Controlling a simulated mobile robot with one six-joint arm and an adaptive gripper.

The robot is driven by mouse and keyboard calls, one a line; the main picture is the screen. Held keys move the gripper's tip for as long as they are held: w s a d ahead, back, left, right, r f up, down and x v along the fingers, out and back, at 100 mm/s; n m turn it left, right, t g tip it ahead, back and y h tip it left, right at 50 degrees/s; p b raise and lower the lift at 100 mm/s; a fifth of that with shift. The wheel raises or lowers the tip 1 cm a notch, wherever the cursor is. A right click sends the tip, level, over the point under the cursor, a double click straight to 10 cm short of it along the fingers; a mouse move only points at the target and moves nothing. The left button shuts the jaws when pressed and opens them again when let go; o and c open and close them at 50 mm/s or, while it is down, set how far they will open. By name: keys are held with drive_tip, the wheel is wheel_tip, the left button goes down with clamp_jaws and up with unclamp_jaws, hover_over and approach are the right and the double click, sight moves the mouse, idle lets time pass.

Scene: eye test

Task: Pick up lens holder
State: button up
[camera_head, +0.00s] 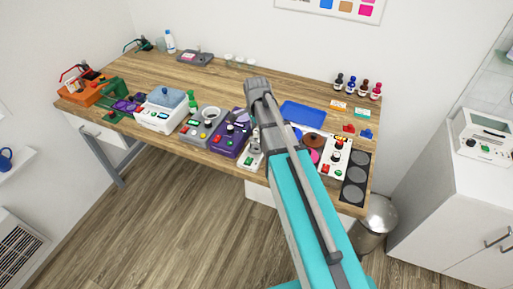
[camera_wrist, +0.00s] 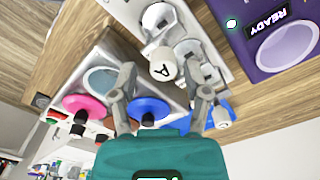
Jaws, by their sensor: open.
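Several coloured round pieces with short handles look like lens holders; I cannot tell which one the task means. In the wrist view a pink one (camera_wrist: 84,106) is left of my gripper, and a blue one (camera_wrist: 148,107) shows between its fingers, nearer the palm. A pale blue round lens or opening (camera_wrist: 100,81) lies in a grey-white plate beside the left finger. My gripper (camera_wrist: 165,82) is open and nothing is seen held in it. In the head view a pink disc (camera_head: 314,156) and a brown disc (camera_head: 313,139) lie right of my arm, which hides part of this area.
A white device with a knob marked A (camera_wrist: 164,67) stands close between and beyond the fingers. A purple device marked READY (camera_wrist: 270,35) is to its right. The head view shows a blue tray (camera_head: 303,113), a white button panel (camera_head: 336,157) and a black mat (camera_head: 354,178).

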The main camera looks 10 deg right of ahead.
sight(256, 141)
drive_tip(key=shift+w+f+b, duration=0.15)
drive_tip(key=shift+f+b, duration=1.65)
drive_tip(key=shift+f, duration=0.25)
drive_tip(key=shift+c, duration=0.3)
clamp_jaws()
